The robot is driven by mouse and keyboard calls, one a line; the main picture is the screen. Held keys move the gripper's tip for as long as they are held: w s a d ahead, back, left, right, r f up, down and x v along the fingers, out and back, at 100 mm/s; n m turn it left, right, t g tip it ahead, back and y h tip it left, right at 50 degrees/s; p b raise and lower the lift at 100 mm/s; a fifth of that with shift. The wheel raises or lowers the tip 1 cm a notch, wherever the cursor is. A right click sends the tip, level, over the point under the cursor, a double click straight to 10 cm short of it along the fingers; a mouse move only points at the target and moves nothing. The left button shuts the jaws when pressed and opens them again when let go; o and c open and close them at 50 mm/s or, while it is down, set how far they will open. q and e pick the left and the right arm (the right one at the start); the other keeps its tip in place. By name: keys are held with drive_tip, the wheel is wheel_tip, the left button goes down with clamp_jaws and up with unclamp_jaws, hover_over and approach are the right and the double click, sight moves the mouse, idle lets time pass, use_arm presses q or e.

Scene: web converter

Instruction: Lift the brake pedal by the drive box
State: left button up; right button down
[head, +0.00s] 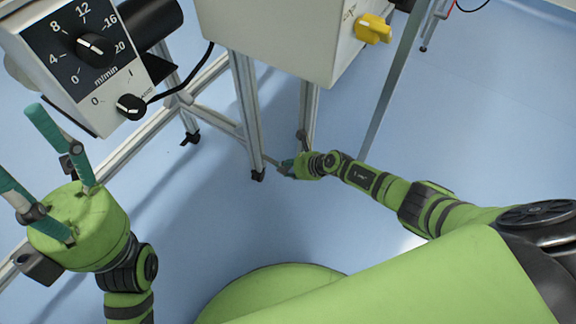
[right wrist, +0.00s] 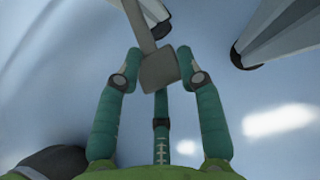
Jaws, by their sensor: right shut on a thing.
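The brake pedal is a grey-brown flat pad (right wrist: 159,70) on a flat arm, seen in the right wrist view. The pad sits between the fingertips of my right gripper (right wrist: 158,75), which is shut on it. In the head view my right gripper (head: 289,167) is low near the floor, beside the metal legs under a pale box (head: 275,35) with a yellow switch. The pedal is mostly hidden there by the gripper. My left gripper (head: 22,145) is open and empty at the left, its teal fingers spread apart.
A control panel (head: 85,65) with a large m/min dial and a smaller knob stands at the upper left, above my left gripper. Aluminium legs (head: 247,110) with dark feet stand near my right gripper. Blue floor (head: 480,120) is clear at the right.

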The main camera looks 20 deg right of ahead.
drive_tip(key=shift+w+a+r, duration=0.25)
drive_tip(key=shift+a+r, duration=0.15)
drive_tip(key=shift+a, duration=0.15)
drive_tip(key=c, duration=0.7)
unclamp_jaws()
drive_tip(key=shift+s+d, duration=0.15)
drive_tip(key=shift+d, duration=0.1)
drive_tip(key=shift+s+d+r, duration=0.25)
drive_tip(key=shift+d, duration=0.1)
drive_tip(key=v, duration=1)
drive_tip(key=shift+s+a+r, duration=0.1)
drive_tip(key=shift+s+r, duration=0.2)
drive_tip(key=shift+r, duration=0.1)
